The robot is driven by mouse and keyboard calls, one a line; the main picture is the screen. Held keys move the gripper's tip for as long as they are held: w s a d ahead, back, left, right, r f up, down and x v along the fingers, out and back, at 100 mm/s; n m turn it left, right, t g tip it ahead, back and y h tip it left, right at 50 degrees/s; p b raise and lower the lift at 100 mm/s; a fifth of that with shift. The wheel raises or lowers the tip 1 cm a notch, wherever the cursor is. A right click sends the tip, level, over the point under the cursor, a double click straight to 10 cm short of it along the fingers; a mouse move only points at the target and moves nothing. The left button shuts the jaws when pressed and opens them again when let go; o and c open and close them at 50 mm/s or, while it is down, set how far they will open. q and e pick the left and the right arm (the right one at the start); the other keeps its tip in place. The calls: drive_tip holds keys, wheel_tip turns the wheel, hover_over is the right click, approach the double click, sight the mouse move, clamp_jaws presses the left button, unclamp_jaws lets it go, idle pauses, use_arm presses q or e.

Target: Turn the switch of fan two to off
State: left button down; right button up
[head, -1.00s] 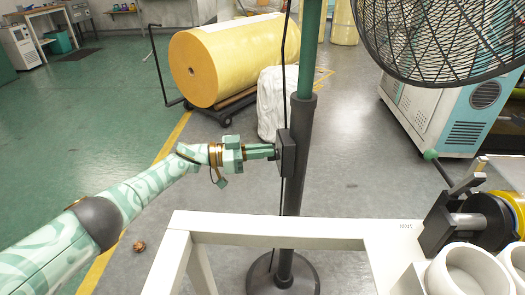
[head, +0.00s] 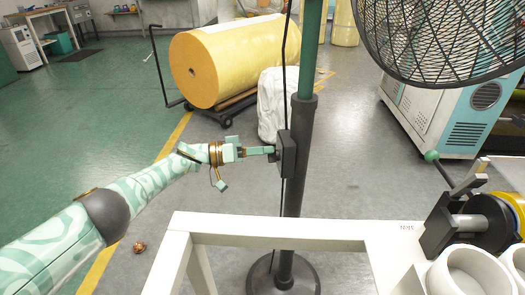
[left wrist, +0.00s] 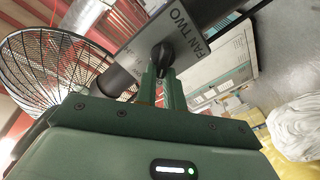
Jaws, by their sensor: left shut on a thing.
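The switch box of fan two (head: 287,153) is a dark box on the fan's stand pole. In the left wrist view its grey plate (left wrist: 190,40) reads "FAN TWO" and bears a black rotary knob (left wrist: 163,55). My left gripper (head: 272,151) reaches in from the left at the box. In the left wrist view its two green fingers (left wrist: 163,85) are shut on the knob. The fan's pole (head: 294,190) stands on a round black base. The fan's caged head (head: 440,40) is at the top right. My right gripper is not in view.
A white table frame (head: 270,228) stands in front of the pole. White rings (head: 470,270) and a black holder with a yellow roll (head: 480,215) are at the right. A large yellow roll (head: 225,60) lies on a cart behind. The floor to the left is mostly clear.

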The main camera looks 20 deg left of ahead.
use_arm(q)
drive_tip(key=shift+f+n, duration=0.1)
drive_tip(key=shift+n, duration=0.3)
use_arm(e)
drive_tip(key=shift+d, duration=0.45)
use_arm(q)
drive_tip(key=c, duration=1.5)
unclamp_jaws()
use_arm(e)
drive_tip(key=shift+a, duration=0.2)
use_arm(q)
drive_tip(key=p+v, duration=0.1)
drive_tip(key=v, duration=1.5)
drive_tip(key=shift+a, duration=0.2)
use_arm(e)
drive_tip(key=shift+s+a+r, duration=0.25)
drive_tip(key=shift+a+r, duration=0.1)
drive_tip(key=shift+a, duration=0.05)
use_arm(q)
drive_tip(key=shift+s, duration=0.1)
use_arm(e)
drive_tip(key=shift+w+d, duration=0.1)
